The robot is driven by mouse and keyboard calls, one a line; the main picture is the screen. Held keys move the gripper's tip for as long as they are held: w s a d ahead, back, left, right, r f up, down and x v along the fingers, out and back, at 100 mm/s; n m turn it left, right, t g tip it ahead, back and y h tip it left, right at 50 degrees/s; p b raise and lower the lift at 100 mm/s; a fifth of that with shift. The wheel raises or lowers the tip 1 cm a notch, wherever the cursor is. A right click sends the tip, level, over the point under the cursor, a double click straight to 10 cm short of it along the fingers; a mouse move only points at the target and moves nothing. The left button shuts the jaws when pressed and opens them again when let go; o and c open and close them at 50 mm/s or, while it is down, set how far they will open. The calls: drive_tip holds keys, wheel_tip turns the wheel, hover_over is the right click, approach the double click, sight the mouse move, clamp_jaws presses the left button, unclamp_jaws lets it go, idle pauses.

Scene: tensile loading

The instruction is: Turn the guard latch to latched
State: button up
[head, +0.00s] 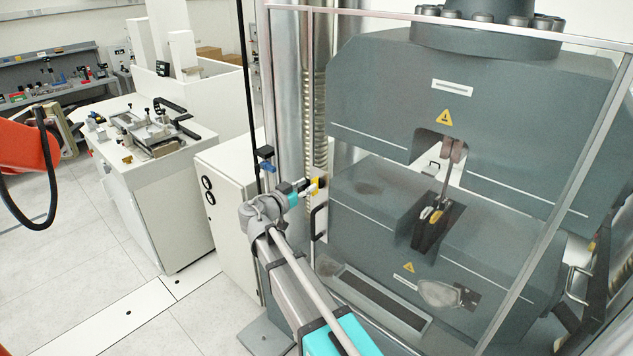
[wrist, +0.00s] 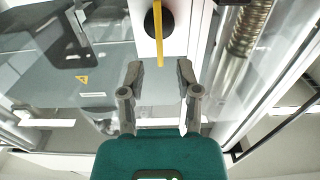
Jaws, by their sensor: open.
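The guard latch is a yellow bar (wrist: 159,40) on a round black hub (wrist: 150,22) at the top of the wrist view. The bar runs up and down in that picture. Its lower end shows between my open fingertips, and I cannot tell whether either finger touches it. In the head view the yellow latch (head: 316,184) is small, at the left edge of the clear guard (head: 385,100), partly hidden by my gripper (head: 306,188). My gripper also shows in the wrist view (wrist: 158,70), open, with nothing held.
Behind the guard stands the grey testing machine (head: 375,215). A black door handle (head: 318,220) is just below the latch. A white cabinet (head: 232,210) and a bench with a fixture (head: 150,190) stand left, with open floor in front.

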sight(312, 182)
drive_tip(key=shift+x, duration=1.8)
clamp_jaws()
drive_tip(key=shift+d, duration=0.15)
